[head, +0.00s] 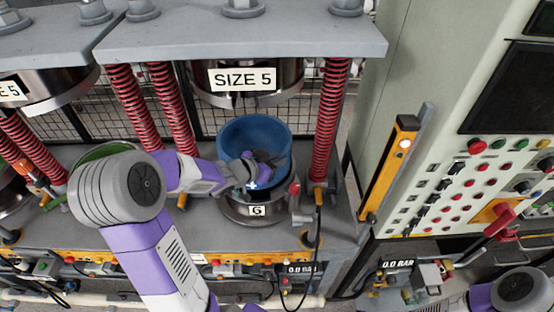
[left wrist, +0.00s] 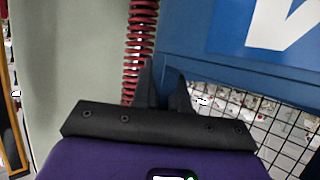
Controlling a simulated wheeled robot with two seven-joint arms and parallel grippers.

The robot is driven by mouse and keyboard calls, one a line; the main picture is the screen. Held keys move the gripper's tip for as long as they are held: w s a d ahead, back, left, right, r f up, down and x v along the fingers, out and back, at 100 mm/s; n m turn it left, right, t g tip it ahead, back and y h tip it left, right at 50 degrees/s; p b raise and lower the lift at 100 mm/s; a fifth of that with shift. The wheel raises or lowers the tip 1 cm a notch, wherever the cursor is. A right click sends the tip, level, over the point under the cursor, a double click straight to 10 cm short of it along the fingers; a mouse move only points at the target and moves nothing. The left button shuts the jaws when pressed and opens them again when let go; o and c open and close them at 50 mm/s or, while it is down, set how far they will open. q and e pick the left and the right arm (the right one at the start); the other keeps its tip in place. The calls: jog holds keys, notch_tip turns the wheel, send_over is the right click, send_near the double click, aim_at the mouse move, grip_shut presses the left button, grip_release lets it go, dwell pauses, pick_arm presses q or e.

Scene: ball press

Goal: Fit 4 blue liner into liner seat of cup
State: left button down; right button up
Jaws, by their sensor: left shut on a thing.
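My left gripper (head: 265,160) reaches in from the left and is shut on the liner's wall. In the left wrist view the liner (left wrist: 210,40) fills the upper right, with part of a white mark, and the dark fingers (left wrist: 165,88) meet its lower edge. My right gripper is not seen.
Red spring columns (head: 333,120) stand either side of the station, with the press head (head: 250,80) above. A yellow light bar (head: 390,165) and a control panel (head: 480,170) stand at the right. A green ring (head: 105,150) lies at the left, partly behind my arm.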

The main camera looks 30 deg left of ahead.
aim_at(277, 179)
pick_arm(q)
jog(key=shift+f, duration=0.1)
jog(key=shift+f+b, duration=1.3)
jog(key=shift+f, duration=0.15)
jog(key=shift+f+b, duration=1.25)
jog(key=shift+f, duration=0.5)
jog(key=shift+f+b, duration=1)
jog(key=shift+f, duration=0.25)
